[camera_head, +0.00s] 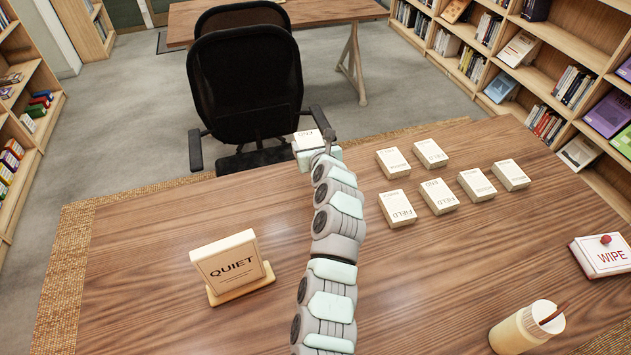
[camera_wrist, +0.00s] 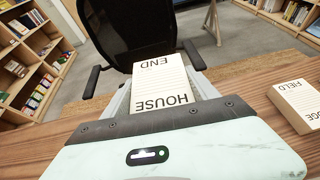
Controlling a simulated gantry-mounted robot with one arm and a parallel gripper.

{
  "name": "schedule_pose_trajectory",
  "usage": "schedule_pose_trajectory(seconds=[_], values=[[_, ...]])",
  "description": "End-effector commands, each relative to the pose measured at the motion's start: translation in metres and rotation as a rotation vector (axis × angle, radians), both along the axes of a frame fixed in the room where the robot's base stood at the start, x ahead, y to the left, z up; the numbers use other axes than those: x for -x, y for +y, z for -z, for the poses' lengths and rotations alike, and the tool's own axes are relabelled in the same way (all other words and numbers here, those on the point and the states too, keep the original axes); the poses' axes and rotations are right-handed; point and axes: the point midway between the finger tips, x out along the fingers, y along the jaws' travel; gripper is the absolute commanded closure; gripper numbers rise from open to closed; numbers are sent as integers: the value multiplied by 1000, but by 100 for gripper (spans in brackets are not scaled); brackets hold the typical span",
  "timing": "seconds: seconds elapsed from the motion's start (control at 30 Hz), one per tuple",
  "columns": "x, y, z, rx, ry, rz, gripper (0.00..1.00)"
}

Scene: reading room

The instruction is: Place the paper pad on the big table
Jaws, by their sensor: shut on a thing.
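My gripper (camera_head: 318,150) is shut on a cream paper pad (camera_head: 308,138), held at the far edge of the near wooden table (camera_head: 140,220), close to the chair. In the wrist view the held pad (camera_wrist: 160,84) sits between my fingers (camera_wrist: 158,98), its black lettering reading END and HOUSE. I cannot tell if it touches the table. Several similar pads (camera_head: 397,209) lie flat in rows on the near table, right of my arm. One pad marked FIELD (camera_wrist: 300,104) shows at the right of the wrist view. Another wooden table (camera_head: 330,12) stands at the back.
A black office chair (camera_head: 245,90) stands just past the near table's far edge. A QUIET sign (camera_head: 232,268) stands left of my arm. A WIPE box (camera_head: 598,262) and a cream jar (camera_head: 522,330) are at right. Bookshelves (camera_head: 545,65) line the right side.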

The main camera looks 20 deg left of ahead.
Motion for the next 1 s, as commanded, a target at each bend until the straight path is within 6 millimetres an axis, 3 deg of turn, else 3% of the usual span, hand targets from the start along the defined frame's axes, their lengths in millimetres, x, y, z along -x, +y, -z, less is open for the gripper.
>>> schedule_pose_trajectory(seconds=[0.03, 0.1, 0.3, 0.53, 0.77, 1.0], values=[[1, 0, 22, 2, 7, -1, 78], [1, 0, 41, 2, 6, -1, 78], [1, 0, 77, 2, 5, -1, 78], [0, 0, 91, 0, 2, 0, 78], [0, 0, 125, 1, 2, -1, 78], [0, 0, 124, 0, 1, -1, 78]])
